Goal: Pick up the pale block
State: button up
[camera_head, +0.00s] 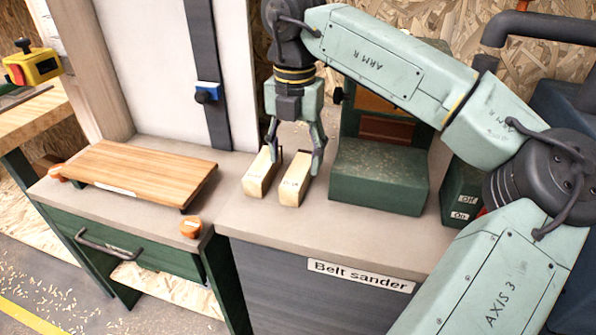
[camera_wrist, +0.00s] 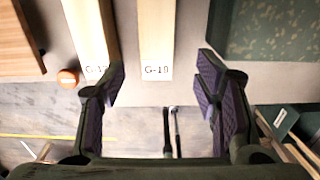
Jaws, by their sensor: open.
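Two pale wooden blocks lie side by side on the grey bench top below my gripper (camera_head: 296,158). The left block (camera_head: 258,180) and the right block (camera_head: 292,189) are both long bars, a gap apart. In the wrist view the left block (camera_wrist: 92,32) has a label partly hidden by a finger, and the right block (camera_wrist: 156,32) has a label that looks like "G-19". My gripper is open and empty, pointing down. In the wrist view the right block lies in line with the gap between the fingers (camera_wrist: 161,84); the left block is by the left finger. Contact cannot be told.
A green machine (camera_head: 378,180) stands close right of the blocks. A brown wooden board (camera_head: 140,172) and orange knobs (camera_head: 191,227) are on the left. The bench front edge has a "Belt sander" label (camera_head: 360,275). Bare bench top lies in front of the blocks.

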aim_at(294, 178)
jog(key=f+p, duration=0.1)
jog(key=f, duration=0.6)
jog(key=shift+a+f+p, duration=0.15)
jog(key=shift+a+p, duration=0.05)
jog(key=shift+p, duration=0.2)
jog(key=shift+c, duration=0.4)
jog(key=c, duration=1.2)
jog(key=shift+o, duration=0.2)
jog(key=shift+r+b, duration=0.3)
jog(key=shift+r, duration=0.25)
notch_tip(294, 178, up, 2)
jog(key=shift+r+b, duration=0.1)
jog(key=shift+b, duration=0.3)
jog(key=s+a+r+b, duration=0.1)
jog(key=s+b, duration=0.1)
jog(key=s, duration=0.6)
jog(key=s+a+b, duration=0.2)
jog(key=s, duration=0.6)
jog(key=shift+r, duration=0.35)
